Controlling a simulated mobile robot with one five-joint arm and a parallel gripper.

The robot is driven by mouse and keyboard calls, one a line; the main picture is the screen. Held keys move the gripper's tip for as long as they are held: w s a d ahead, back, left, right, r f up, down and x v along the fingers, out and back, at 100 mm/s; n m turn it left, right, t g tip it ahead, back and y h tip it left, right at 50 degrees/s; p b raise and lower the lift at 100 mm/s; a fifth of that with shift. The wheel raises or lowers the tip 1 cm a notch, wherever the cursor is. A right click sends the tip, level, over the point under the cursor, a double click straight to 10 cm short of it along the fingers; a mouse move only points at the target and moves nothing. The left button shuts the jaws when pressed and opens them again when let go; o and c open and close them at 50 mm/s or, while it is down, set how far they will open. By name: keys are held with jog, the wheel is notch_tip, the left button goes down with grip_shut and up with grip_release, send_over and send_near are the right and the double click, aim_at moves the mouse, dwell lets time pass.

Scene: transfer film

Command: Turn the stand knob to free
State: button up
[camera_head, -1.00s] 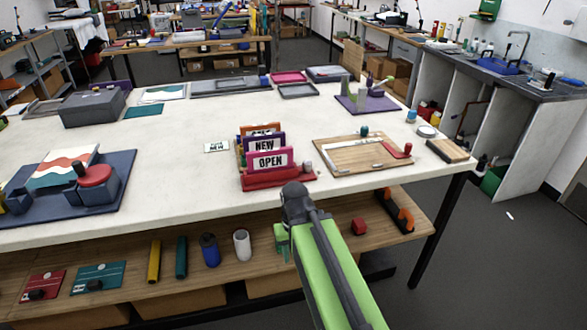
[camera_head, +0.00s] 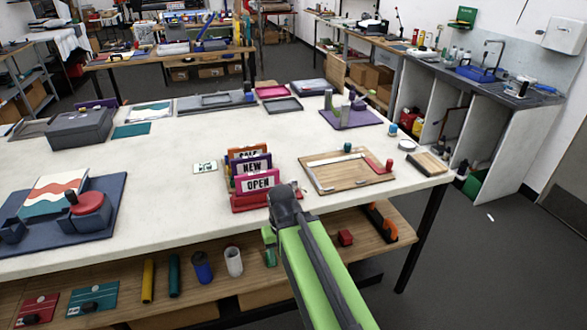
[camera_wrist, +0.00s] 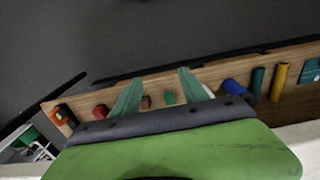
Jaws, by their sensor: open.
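The red sign stand (camera_head: 248,203) is on the white table, near its front edge. It holds upright SALE, NEW and OPEN cards (camera_head: 260,182). A small greyish-pink knob (camera_head: 296,186) shows at its right end, just behind my arm's dark joint; its setting is too small to read. In the wrist view my gripper (camera_wrist: 160,76) is open and empty, its two green fingers apart over the lower shelf and floor. The stand and knob are not in the wrist view. In the head view my gripper is mostly hidden by my arm, below the table edge.
A wooden board (camera_head: 325,178) with a red piece lies right of the stand. A small sign card (camera_head: 205,167) lies left of it. The lower shelf (camera_head: 215,297) carries tubes, a white cup (camera_head: 233,262) and a red block (camera_head: 345,237). The table's front edge is close to my arm.

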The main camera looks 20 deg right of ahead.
notch_tip(320, 180, up, 18)
jog(key=w+p, duration=0.2)
jog(key=p, duration=1.2)
notch_tip(320, 180, up, 8)
jog(key=m+p, duration=0.8)
jog(key=m, duration=0.7)
send_over(293, 182)
notch_tip(293, 182, down, 17)
jog(key=b, duration=1.6)
jog(key=shift+r+b, duration=0.15)
jog(key=shift+b, duration=0.25)
jog(key=shift+r, duration=0.1)
grip_shut()
